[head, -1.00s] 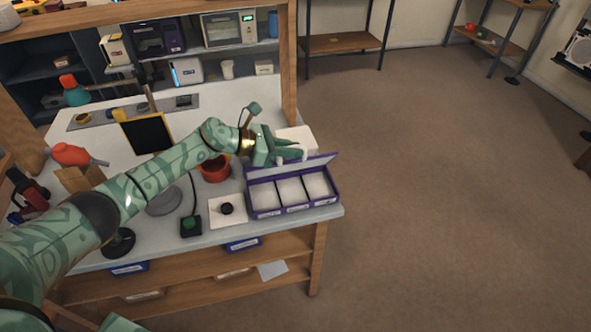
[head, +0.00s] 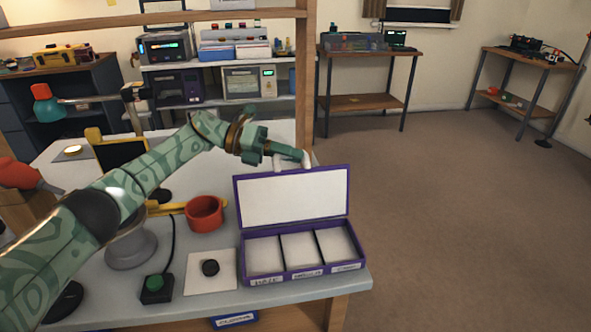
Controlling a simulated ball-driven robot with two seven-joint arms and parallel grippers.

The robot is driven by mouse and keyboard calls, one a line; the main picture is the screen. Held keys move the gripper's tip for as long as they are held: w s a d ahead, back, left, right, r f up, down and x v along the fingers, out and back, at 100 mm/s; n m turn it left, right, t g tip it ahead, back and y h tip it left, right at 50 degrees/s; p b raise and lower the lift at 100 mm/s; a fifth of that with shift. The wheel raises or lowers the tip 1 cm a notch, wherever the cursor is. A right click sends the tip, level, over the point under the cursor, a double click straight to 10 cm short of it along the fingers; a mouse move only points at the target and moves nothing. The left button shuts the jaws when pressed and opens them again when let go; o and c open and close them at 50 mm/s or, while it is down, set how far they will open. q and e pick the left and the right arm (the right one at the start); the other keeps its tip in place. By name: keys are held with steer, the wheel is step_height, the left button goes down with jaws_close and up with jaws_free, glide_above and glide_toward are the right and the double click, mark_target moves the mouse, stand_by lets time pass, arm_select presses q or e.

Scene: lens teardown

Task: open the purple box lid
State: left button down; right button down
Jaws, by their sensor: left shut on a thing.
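The purple box (head: 305,275) stands at the right front of the workbench, with three white compartments that look empty and white labels on its front. Its lid (head: 292,196) is raised, roughly upright at the back edge, showing a white inner face with a purple rim. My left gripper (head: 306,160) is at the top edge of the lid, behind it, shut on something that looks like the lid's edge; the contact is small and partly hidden. My right gripper is not in view.
Left of the box are a white pad with a black round part (head: 210,268), a red cup (head: 204,213) and a green-button switch (head: 155,287) with a cable. The bench's right edge lies close beside the box. Shelves with devices (head: 178,93) stand behind.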

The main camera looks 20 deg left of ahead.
arm_select(q)
steer(key=shift+w+a+f+b, duration=0.2)
steer(key=shift+w+f+b, duration=0.1)
steer(key=shift+f+b, duration=0.25)
steer(key=shift+r+n, duration=0.1)
steer(key=shift+n, duration=0.2)
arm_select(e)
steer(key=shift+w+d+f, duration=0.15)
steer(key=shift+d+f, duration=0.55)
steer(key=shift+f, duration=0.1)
arm_select(q)
steer(key=c, duration=1.4)
jaws_free()
steer(key=shift+o, duration=0.2)
steer(key=shift+r, duration=0.1)
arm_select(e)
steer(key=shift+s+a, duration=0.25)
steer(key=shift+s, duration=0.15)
arm_select(q)
steer(key=shift+a, duration=0.15)
